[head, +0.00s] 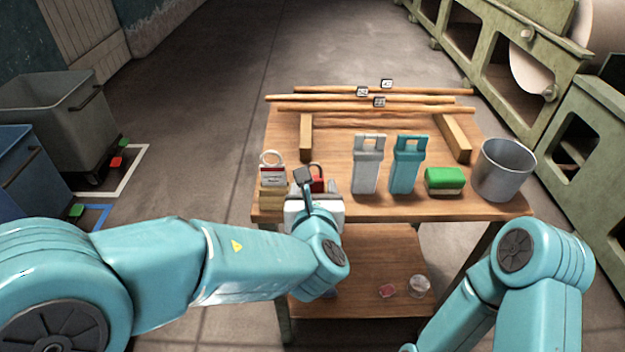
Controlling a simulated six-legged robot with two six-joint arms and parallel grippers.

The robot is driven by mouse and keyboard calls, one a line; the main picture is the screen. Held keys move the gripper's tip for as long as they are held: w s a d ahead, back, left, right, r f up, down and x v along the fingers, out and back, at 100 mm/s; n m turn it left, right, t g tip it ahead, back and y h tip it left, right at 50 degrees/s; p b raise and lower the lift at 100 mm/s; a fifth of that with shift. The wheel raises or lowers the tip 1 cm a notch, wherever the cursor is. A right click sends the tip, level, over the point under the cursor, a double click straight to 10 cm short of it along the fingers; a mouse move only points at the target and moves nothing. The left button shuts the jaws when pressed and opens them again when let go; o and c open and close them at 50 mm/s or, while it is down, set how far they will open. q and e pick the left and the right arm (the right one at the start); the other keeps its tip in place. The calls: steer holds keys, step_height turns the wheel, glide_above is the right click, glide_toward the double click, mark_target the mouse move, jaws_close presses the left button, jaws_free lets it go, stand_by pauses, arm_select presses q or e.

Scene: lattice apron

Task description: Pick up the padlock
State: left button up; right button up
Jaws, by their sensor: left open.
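A red padlock (317,184) with a dark shackle stands near the front edge of the wooden table, left of the middle. My left gripper (315,190) is open at the near side of it, and the gripper's body and a dark part on top hide much of the padlock. I cannot tell whether the fingers are around it or touch it. My right arm shows at the lower right, but its gripper is out of view.
A white-and-red tag (272,175) with a pale loop stands left of the padlock. Grey (368,168) and teal (408,165) handled pieces, a green-topped sponge (444,180) and a metal bucket (503,170) stand to the right. Wooden rods (350,101) lie at the back.

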mark_target(314, 175)
arm_select(q)
steer(key=x, duration=0.6)
steer(key=shift+w+p, duration=0.15)
steer(key=shift+p, duration=0.2)
steer(key=c, duration=0.8)
steer(key=shift+r, duration=0.1)
